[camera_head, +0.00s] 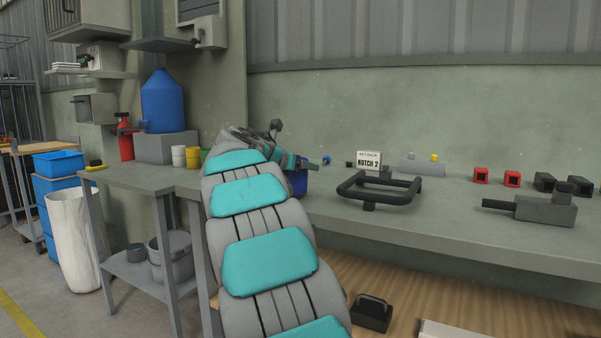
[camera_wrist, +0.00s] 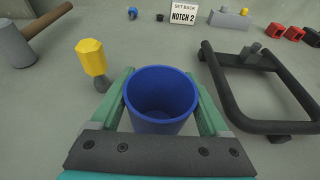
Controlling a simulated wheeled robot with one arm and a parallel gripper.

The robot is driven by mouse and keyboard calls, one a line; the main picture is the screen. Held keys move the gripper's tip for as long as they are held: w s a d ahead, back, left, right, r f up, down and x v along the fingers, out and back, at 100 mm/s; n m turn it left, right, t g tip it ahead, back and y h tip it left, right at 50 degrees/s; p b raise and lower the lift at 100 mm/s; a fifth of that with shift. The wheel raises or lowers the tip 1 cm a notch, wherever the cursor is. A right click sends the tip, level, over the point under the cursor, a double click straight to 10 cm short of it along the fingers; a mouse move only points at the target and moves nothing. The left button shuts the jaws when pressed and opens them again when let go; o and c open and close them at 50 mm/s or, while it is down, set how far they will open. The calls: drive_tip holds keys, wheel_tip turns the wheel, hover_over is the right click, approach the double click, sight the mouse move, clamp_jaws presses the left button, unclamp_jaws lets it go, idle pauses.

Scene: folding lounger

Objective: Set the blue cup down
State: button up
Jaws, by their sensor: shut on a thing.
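The blue cup (camera_wrist: 160,112) is upright between the two green fingers of my gripper (camera_wrist: 162,100) in the wrist view, its open rim facing the camera and its inside looking empty. My gripper is shut on it, a finger on either side. In the head view, the blue cup (camera_head: 299,184) shows only in part beside my arm, over the grey workbench (camera_head: 440,225). Its base is hidden, so I cannot tell whether it touches the bench.
A black tubular frame (camera_wrist: 265,105) lies close right of the cup. A yellow-headed piece (camera_wrist: 91,57) stands close left, with a mallet (camera_wrist: 15,45) beyond. A white card (camera_wrist: 184,12) reading "SET BACK NOTCH 2" stands behind. Bare bench lies between cup and card.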

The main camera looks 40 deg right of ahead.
drive_tip(key=shift+f, duration=0.45)
drive_tip(key=shift+f, duration=0.15)
drive_tip(key=o, duration=1.2)
drive_tip(key=shift+a+r, duration=0.15)
drive_tip(key=shift+r, duration=0.05)
drive_tip(key=v, duration=1.1)
drive_tip(key=shift+s+a+r, duration=0.1)
drive_tip(key=shift+s+a, duration=0.1)
drive_tip(key=shift+a, duration=0.05)
